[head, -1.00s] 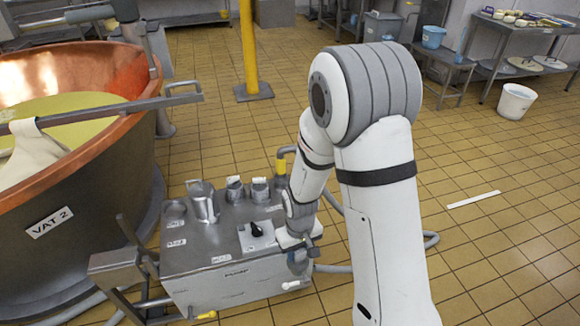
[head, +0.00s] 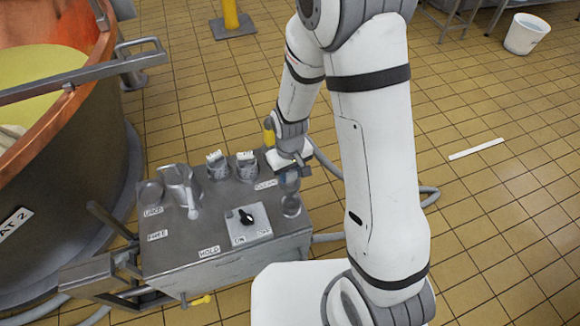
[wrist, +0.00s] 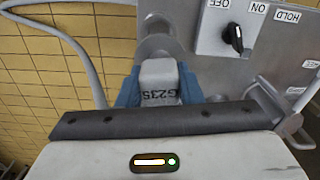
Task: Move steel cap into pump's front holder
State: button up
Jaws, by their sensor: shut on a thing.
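My gripper (head: 291,166) is above the right end of the steel pump (head: 185,260), with its blue fingers shut on a small piece at their tips. In the wrist view the fingers (wrist: 159,90) close around a pale grey block marked G235, which I take to be part of the steel cap (wrist: 158,80). In the head view the cap (head: 289,182) is mostly hidden under the gripper. A round steel holder (head: 291,206) stands on the pump's right end, just below the cap in the picture. It also shows behind the cap in the wrist view (wrist: 157,22). Contact between them is unclear.
The copper vat (head: 108,48) stands at the left. A hose (head: 425,195) lies on the floor right of the pump.

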jog(key=shift+d+f, duration=0.1)
jog(key=shift+f+b, duration=0.4)
jog(key=shift+f, duration=0.05)
jog(key=shift+f+b, duration=1.35)
jog(key=shift+f, duration=0.6)
jog(key=shift+f, duration=0.15)
jog(key=shift+f+b, duration=2.1)
jog(key=shift+f, duration=0.3)
jog(key=shift+f+b, duration=0.55)
jog(key=shift+f, duration=0.1)
jog(key=o, duration=1.2)
jog(key=shift+s, duration=0.1)
jog(key=shift+c, duration=0.2)
jog(key=shift+r+p, duration=0.75)
jog(key=shift+r, duration=3.2)
